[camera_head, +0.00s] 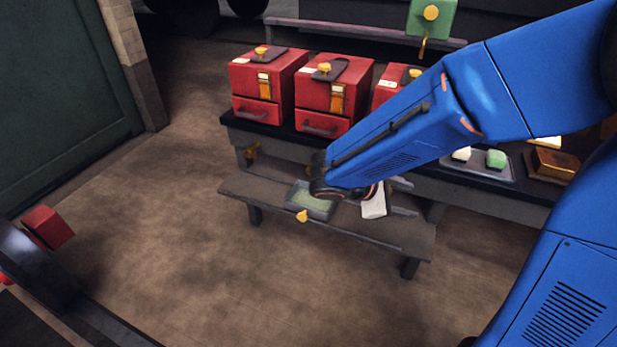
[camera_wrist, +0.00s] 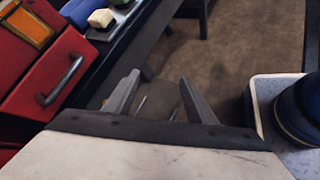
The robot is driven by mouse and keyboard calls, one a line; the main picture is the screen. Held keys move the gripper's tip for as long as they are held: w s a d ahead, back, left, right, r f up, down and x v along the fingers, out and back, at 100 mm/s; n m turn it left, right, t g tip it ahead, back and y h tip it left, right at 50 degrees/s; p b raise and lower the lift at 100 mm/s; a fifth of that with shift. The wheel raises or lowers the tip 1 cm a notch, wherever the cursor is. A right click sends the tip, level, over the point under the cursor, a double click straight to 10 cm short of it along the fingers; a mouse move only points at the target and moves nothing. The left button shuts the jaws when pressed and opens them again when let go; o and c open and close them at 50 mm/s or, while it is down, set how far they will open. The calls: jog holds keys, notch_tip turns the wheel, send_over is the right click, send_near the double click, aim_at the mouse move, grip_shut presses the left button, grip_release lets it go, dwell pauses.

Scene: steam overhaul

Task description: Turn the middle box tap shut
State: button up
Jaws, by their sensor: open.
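Three red boxes with drawers stand in a row on the dark bench. The middle box (camera_head: 332,92) has a yellow knob (camera_head: 324,68) on its lid and a yellow-framed front panel. No tap shows under the middle box; my arm covers part of that area. My gripper (camera_wrist: 158,98) is open and empty, its fingers apart in the wrist view. A red drawer front (camera_wrist: 60,75) with a dark handle is left of the fingers.
A tray with white and green blocks (camera_head: 496,158) is on the right. Floor ahead is clear.

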jog(key=w+a+f+n+t+y, duration=0.1)
jog(key=a+f+n+t, duration=0.35)
jog(key=a, duration=0.65)
jog(key=w+a+f+n+t+y, duration=0.1)
jog(key=a+f+n+t+y, duration=0.2)
jog(key=a+n, duration=0.5)
jog(key=w+a+f+n+t, duration=0.1)
jog(key=a+f+n+t, duration=0.3)
jog(key=a, duration=0.9)
jog(key=w+d, duration=0.3)
jog(key=w, duration=0.5)
jog(key=w+d+t, duration=0.1)
jog(key=w+d, duration=0.2)
jog(key=w, duration=0.5)
jog(key=shift+w+d+r+m, duration=0.2)
jog(key=shift+w+r+m, duration=0.05)
jog(key=shift+w+m, duration=0.1)
jog(key=c, duration=1)
jog(key=shift+c, duration=0.2)
